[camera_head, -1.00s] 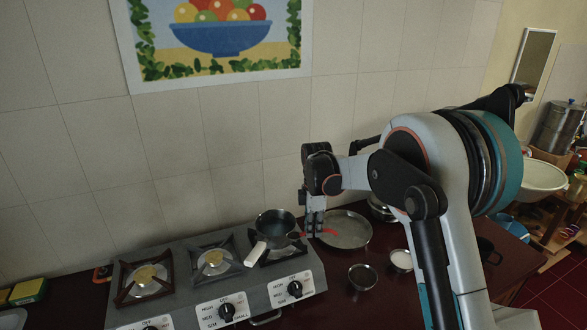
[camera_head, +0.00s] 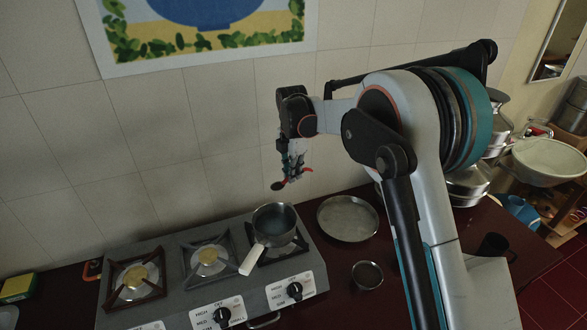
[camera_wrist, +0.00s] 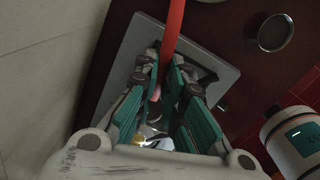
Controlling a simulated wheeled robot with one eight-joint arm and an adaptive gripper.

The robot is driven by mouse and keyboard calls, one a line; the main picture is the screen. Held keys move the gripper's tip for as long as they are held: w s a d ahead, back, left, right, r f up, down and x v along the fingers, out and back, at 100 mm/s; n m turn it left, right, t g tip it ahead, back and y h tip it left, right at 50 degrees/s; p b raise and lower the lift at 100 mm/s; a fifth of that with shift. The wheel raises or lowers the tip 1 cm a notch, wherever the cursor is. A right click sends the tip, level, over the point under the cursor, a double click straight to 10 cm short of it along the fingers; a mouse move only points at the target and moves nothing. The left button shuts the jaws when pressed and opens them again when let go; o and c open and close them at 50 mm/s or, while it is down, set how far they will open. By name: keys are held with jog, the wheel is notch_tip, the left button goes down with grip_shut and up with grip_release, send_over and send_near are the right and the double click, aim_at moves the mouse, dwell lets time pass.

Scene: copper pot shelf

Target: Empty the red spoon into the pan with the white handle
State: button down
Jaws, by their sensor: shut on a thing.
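The pan with the white handle (camera_head: 273,222) sits on the right burner of the stove, its white handle (camera_head: 252,260) pointing toward the front. My gripper (camera_head: 290,172) is shut on the red spoon (camera_head: 305,170) and holds it in the air, above the pan in the head view. The spoon's dark bowl end (camera_head: 277,186) hangs low on the left; I cannot tell what is in it. In the wrist view the red handle (camera_wrist: 173,30) runs up from between the fingers, which hide much of the spoon.
A grey stove (camera_head: 175,285) with several burners stands along the wall. A round metal plate (camera_head: 347,218) lies right of the pan, and a small metal bowl (camera_head: 367,275) stands in front of it. A tiled wall rises behind. A dark mug (camera_head: 494,246) stands at right.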

jog(key=s+t+h+b, duration=0.1)
jog(key=s+t+b, duration=0.8)
jog(key=t, duration=0.4)
jog(key=shift+s+a+f+t+b, duration=0.25)
jog(key=shift+f+t+b, duration=0.15)
jog(key=shift+b, duration=0.1)
dwell(0.9)
jog(key=shift+s+f+t+b, duration=0.1)
jog(key=shift+s+t+b, duration=0.5)
jog(key=shift+b, duration=0.9)
jog(key=shift+s+f+t+b, duration=0.15)
jog(key=shift+t+b, duration=0.7)
jog(key=shift+b, duration=0.65)
jog(key=shift+s+f+t+b, duration=0.1)
jog(key=shift+s+t+b, duration=0.5)
jog(key=shift+b, duration=0.9)
jog(key=shift+s+f+t+h+b, duration=0.15)
jog(key=shift+s+f+t+b, duration=0.15)
jog(key=shift+t+b, duration=1.1)
jog(key=shift+s+f+t+h+b, duration=0.2)
jog(key=shift+t+b, duration=0.25)
jog(key=shift+b, duration=1.7)
jog(key=shift+s+a+f+t+b, duration=0.1)
jog(key=shift+s+f+t+b, duration=0.2)
jog(key=shift+t+b, duration=0.45)
